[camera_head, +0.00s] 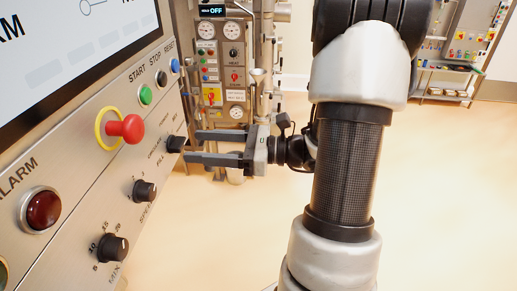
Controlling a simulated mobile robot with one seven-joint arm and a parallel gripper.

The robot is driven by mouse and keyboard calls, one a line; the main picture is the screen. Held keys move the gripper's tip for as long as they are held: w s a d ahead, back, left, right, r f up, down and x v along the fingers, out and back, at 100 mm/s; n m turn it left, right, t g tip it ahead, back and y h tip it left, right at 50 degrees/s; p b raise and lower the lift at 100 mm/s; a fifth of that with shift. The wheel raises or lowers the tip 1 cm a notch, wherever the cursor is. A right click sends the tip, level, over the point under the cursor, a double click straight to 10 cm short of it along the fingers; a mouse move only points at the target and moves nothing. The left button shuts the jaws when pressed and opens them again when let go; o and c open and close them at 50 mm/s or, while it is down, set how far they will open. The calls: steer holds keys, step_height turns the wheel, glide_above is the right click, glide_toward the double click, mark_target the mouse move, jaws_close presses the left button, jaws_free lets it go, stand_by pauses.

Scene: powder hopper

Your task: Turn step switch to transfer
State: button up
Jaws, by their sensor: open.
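A black knob (175,143) sits on the slanted grey control panel, with small labels to its left that I cannot fully read. It appears to be the step switch; which position its pointer faces cannot be told. My gripper (190,146) comes in from the right, with two dark parallel fingers spread apart. The fingertips are at the knob's right side, one above and one below its height in the picture. Whether they reach around it or touch it cannot be told.
Two more black knobs, one in the middle (145,191) and one lower (113,247), sit below on the panel. A red emergency button (126,129), green start button (146,95) and red alarm lamp (43,209) are nearby. The floor at right is clear.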

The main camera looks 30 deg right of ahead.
steer(key=b+v, duration=0.1)
steer(key=v, duration=1.3)
steer(key=shift+d, duration=0.2)
steer(key=shift+s, duration=0.15)
